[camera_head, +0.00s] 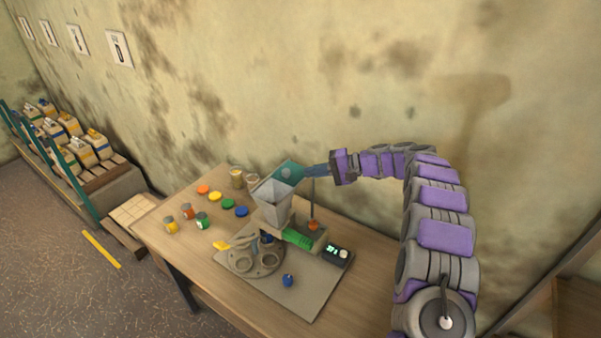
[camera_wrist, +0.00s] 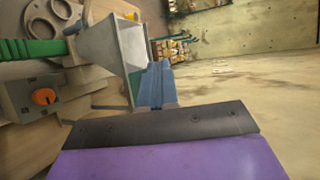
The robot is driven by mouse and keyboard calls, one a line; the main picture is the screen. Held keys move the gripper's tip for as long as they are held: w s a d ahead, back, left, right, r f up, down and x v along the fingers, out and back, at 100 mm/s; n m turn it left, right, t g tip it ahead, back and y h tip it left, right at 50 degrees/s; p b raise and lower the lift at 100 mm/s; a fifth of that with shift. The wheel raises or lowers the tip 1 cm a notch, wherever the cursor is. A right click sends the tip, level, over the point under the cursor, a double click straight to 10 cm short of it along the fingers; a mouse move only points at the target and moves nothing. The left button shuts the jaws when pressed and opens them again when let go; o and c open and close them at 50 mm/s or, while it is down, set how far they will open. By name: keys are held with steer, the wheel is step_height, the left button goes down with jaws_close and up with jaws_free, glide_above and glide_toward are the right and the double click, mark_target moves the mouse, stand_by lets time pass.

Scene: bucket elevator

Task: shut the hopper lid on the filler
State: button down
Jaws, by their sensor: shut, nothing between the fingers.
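The filler stands on a grey plate on the table, with a grey funnel-shaped hopper (camera_head: 272,212) and a green cylinder (camera_head: 297,238). The teal hopper lid (camera_head: 287,172) is raised and tilted at the back of the hopper mouth, so the hopper is open. My gripper (camera_head: 306,171) reaches in from the right with its blue-grey fingers shut and empty. The fingertips are at the lid's right edge; I cannot tell whether they touch it. In the wrist view the fingers (camera_wrist: 157,72) lie right beside the hopper (camera_wrist: 117,45), and a green lid edge (camera_wrist: 136,85) shows between them.
A turntable with round holders (camera_head: 255,262), a blue jar (camera_head: 288,280) and a control box (camera_head: 336,254) are on the plate (camera_head: 310,293). Several coloured lids and jars lie on the table's left. The stained wall is close behind. A rack of containers (camera_head: 75,150) stands far left.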

mark_target(301, 177)
steer(key=w+d+f+t+y, duration=0.3)
steer(key=w+d+f, duration=0.3)
steer(key=f, duration=0.1)
steer(key=b+x, duration=0.1)
steer(key=x, duration=0.9)
steer(key=shift+a+b, duration=0.15)
steer(key=shift+b, duration=0.15)
steer(key=shift+s, duration=0.1)
